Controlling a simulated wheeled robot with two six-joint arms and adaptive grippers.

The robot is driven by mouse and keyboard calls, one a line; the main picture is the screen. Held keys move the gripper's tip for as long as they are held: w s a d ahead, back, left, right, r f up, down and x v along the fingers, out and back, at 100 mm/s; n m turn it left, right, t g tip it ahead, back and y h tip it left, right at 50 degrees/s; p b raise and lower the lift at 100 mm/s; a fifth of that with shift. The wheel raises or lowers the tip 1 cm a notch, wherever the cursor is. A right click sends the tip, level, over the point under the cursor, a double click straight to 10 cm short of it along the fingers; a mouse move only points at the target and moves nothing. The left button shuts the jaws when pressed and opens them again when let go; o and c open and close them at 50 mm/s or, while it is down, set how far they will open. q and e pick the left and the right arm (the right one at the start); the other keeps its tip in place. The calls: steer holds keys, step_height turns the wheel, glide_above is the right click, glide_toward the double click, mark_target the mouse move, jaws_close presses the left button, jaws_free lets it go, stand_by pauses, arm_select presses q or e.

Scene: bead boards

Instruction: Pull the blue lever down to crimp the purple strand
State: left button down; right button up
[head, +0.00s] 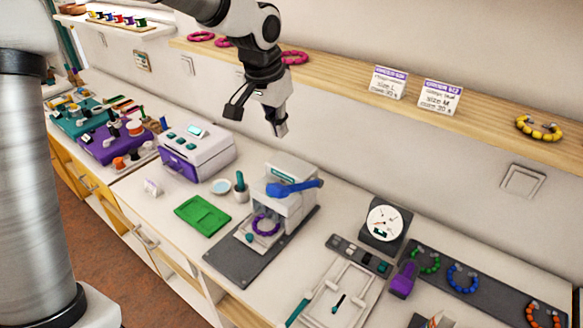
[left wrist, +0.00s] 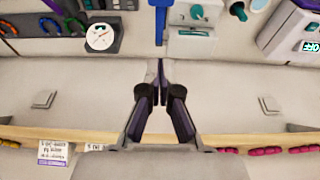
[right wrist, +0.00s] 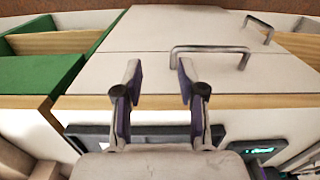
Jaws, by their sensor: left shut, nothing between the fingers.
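My right gripper (right wrist: 160,75) is open and empty, over cabinet fronts with handles.
A green tray (head: 202,213) and a white-purple box machine (head: 198,150) stand left of the press. A dial gauge (head: 384,222) and a dark board (head: 490,287) with bead strands are to the right. A wooden shelf (head: 340,78) runs along the wall behind my left gripper.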

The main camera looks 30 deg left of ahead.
arm_select(q)
steer(key=s, duration=0.1)
steer(key=p, duration=0.2)
glide_above(281, 186)
steer(key=w, duration=0.2)
step_height(281, 186, down, 9)
steer(key=shift+s+r, duration=0.1)
steer(key=f, duration=0.1)
steer(key=s+f+p, duration=0.1)
steer(key=f, duration=0.1)
steer(key=shift+s+f, duration=0.2)
steer(key=shift+f, duration=0.1)
steer(key=shift+s+a+f, duration=0.1)
steer(key=shift+s+f, duration=0.1)
steer(key=shift+f, duration=0.05)
arm_select(e)
steer(key=r, duration=0.3)
steer(key=shift+s, duration=0.3)
arm_select(q)
steer(key=shift+w+f, duration=0.1)
arm_select(e)
steer(key=shift+f, duration=0.15)
